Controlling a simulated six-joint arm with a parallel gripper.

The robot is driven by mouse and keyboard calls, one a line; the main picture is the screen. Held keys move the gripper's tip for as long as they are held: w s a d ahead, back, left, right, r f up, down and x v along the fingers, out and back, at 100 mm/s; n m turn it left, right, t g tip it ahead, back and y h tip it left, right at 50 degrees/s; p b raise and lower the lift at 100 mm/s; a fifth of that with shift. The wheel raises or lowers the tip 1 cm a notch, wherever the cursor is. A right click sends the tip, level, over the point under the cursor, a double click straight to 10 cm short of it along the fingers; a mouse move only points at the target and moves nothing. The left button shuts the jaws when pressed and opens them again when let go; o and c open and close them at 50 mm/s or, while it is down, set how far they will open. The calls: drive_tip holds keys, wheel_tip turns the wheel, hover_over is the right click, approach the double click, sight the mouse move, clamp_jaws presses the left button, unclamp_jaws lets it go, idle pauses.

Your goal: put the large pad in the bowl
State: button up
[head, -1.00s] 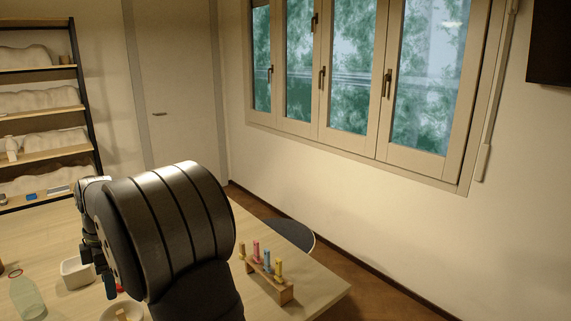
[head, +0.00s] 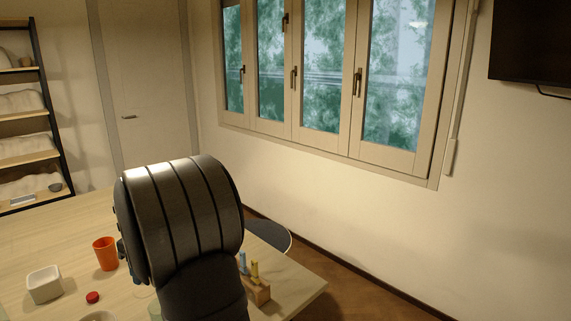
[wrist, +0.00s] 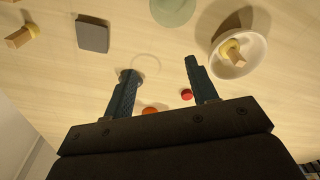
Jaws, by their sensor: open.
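My gripper (wrist: 160,68) is open and empty above the table, its fingers pointing down in the wrist view. A grey square slab (wrist: 93,35) lies on the table at the upper left of that view; I cannot tell for sure that it is the large pad. A white round bowl (wrist: 260,54) stands at the upper right, right of my fingers. A short wooden piece with a yellow collar (wrist: 233,50) is in the bowl. In the head view only part of a bowl's rim (head: 98,317) shows at the bottom edge; my arm hides the slab and fingers.
A similar wood-and-yellow piece (wrist: 20,37) lies beyond the slab. A greenish round thing (wrist: 172,10), a clear ring (wrist: 145,65) and a red piece (wrist: 186,94) are near my fingers. An orange cup (head: 105,253), a square white container (head: 45,285) and a peg rack (head: 258,292) also stand on the table.

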drive_tip(key=w+d+f+m, duration=0.1)
drive_tip(key=w+d+m, duration=0.4)
drive_tip(key=d+m, duration=0.15)
drive_tip(key=shift+t, duration=0.3)
drive_tip(key=a+f, duration=0.2)
drive_tip(key=a, duration=0.1)
drive_tip(key=s+a+f, duration=0.1)
drive_tip(key=a+f, duration=0.2)
drive_tip(key=a, duration=0.1)
drive_tip(key=s+a+f, duration=0.1)
drive_tip(key=a+f, duration=0.1)
drive_tip(key=a, duration=0.2)
drive_tip(key=shift+f, duration=0.15)
drive_tip(key=shift+a+f, duration=0.2)
drive_tip(key=shift+f, duration=0.3)
drive_tip(key=shift+r, duration=0.1)
drive_tip(key=shift+d+r, duration=0.1)
drive_tip(key=shift+r, duration=0.2)
drive_tip(key=w+d+r, duration=0.1)
drive_tip(key=d+r, duration=0.7)
drive_tip(key=d, duration=0.3)
drive_tip(key=shift+s+a+r+n, duration=0.1)
drive_tip(key=shift+s+a+n, duration=0.25)
drive_tip(key=shift+a+n, duration=0.35)
drive_tip(key=shift+s+a+f+n, duration=0.1)
drive_tip(key=shift+s+a+n, duration=0.3)
drive_tip(key=shift+a+n, duration=0.3)
drive_tip(key=shift+s+a+r+n, duration=0.1)
drive_tip(key=shift+s+a+n, duration=0.25)
drive_tip(key=shift+a+n, duration=0.35)
